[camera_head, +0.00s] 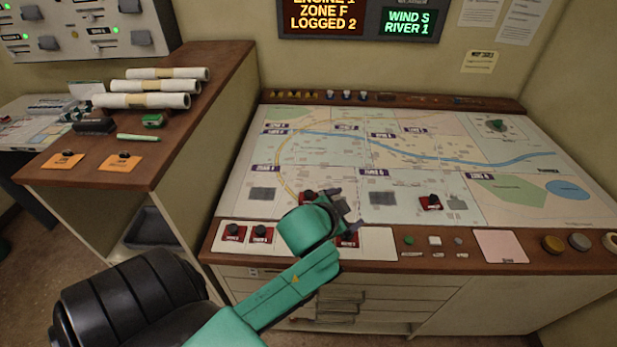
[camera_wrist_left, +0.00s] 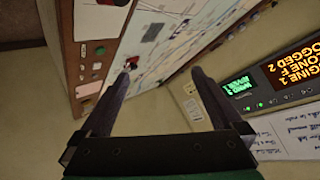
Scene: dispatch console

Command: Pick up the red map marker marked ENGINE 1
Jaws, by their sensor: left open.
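Several red map markers with dark knobs are in the head view. Two (camera_head: 232,232) (camera_head: 260,233) sit side by side on the front left ledge of the map table. One marker (camera_head: 347,240) is on the ledge just below my gripper, partly hidden. One (camera_head: 307,197) lies on the map left of the gripper, partly covered by it, and one (camera_head: 430,202) lies on the map to the right. The labels are too small to tell which is ENGINE 1. My left gripper (camera_head: 345,207) is open and empty over the map's front edge. The left wrist view shows its fingers (camera_wrist_left: 165,75) apart. The right gripper is out of view.
A wooden desk (camera_head: 190,133) with rolled papers (camera_head: 145,101) stands at the left. A display (camera_head: 408,22) hangs behind. The map's middle is clear.

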